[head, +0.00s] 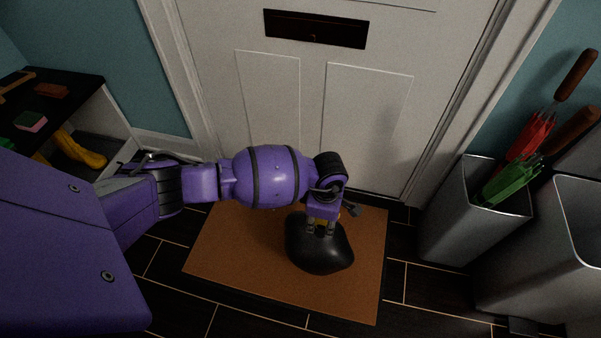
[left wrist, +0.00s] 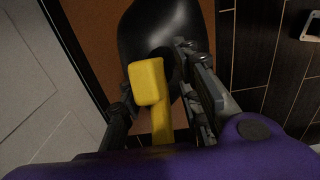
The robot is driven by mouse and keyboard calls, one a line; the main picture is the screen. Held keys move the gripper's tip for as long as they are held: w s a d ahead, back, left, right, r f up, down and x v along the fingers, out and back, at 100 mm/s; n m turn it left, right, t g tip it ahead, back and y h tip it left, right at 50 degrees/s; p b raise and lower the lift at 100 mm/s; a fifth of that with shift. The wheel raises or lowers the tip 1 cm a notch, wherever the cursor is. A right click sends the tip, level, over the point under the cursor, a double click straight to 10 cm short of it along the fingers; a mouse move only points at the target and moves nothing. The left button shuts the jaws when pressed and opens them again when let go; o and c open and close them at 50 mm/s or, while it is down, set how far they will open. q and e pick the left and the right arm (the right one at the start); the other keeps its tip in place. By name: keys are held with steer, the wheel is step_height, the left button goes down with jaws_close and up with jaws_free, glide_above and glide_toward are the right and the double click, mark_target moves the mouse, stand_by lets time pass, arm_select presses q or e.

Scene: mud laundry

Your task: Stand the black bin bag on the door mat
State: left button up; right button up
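The black bin bag (head: 319,254) is a rounded, glossy sack on the orange-brown door mat (head: 230,245), right of its middle. It looks upright, with its wide part down. In the left wrist view the bag (left wrist: 160,25) has a yellow piece (left wrist: 147,82) at its neck. My left gripper (head: 320,227) is directly above the bag, pointing down at its top. Its fingers (left wrist: 155,85) lie either side of the yellow piece and neck. Whether they press on it is unclear. My arm hides part of the mat. My right gripper is not in view.
A white door (head: 370,120) with a dark letter slot stands behind the mat. Grey bins (head: 455,225) stand at the right, one with red and green umbrellas (head: 510,175). A shelf with yellow boots (head: 80,150) is at the left. Dark floor surrounds the mat.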

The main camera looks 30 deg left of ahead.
arm_select(q)
steer(key=shift+w+r, duration=0.15)
steer(key=shift+r, duration=0.1)
step_height(320, 180, up, 11)
steer(key=p, duration=0.3)
steer(key=shift+d+f+p, duration=0.1)
steer(key=shift+f+p, duration=0.1)
steer(key=shift+p, duration=0.15)
steer(key=shift+r, duration=0.65)
steer(key=shift+f, duration=0.1)
